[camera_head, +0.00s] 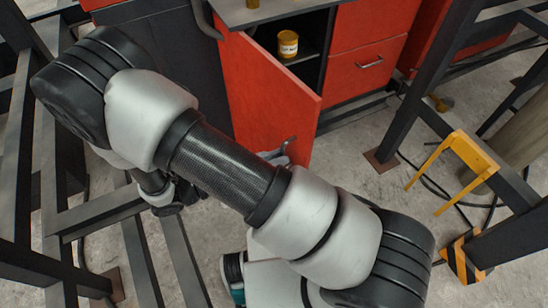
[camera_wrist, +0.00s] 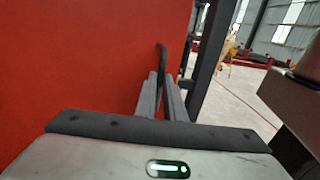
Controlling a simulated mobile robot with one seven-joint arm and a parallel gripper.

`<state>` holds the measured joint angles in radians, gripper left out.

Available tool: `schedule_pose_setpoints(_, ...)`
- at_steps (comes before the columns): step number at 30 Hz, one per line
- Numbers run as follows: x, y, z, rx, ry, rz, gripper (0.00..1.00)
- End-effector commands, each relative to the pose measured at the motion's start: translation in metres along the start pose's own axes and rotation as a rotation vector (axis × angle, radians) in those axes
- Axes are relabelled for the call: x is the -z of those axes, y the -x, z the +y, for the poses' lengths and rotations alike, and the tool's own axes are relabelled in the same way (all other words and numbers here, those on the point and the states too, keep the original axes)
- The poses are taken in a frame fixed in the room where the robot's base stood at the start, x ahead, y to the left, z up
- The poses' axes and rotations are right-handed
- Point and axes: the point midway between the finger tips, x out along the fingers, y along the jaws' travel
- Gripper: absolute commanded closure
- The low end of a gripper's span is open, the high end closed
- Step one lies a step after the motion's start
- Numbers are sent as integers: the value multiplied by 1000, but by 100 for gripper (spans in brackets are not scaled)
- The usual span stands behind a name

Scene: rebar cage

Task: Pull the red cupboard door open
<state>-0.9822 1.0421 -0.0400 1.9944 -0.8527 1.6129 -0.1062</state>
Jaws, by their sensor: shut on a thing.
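The red cupboard door (camera_head: 262,92) stands partly open, swung out toward me, with the dark inside of the cupboard (camera_head: 305,50) showing behind it. The door also fills the left of the wrist view (camera_wrist: 80,65). Its grey handle (camera_head: 288,144) is near the lower free edge of the door. In the wrist view the handle (camera_wrist: 162,60) stands upright between the fingers of my gripper (camera_wrist: 164,95), which is shut on it. In the head view my arm hides most of the gripper.
A yellow tin (camera_head: 288,44) stands on the shelf inside. Red drawers (camera_head: 367,67) are right of the opening. Dark steel frames stand at both sides, the right post (camera_head: 415,90) close beyond the door. A yellow stand (camera_head: 466,150) is at right. Bare concrete floor (camera_head: 345,180) lies before the door.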

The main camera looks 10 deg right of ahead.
Motion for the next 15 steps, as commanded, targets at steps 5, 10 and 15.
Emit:
schedule_pose_setpoints(5, -4, 2, 9, -21, -13, -3, 100)
schedule_pose_setpoints(10, -4, 2, 9, -20, -14, -3, 100)
schedule_pose_setpoints(15, -5, 2, 9, -20, -14, -4, 88)
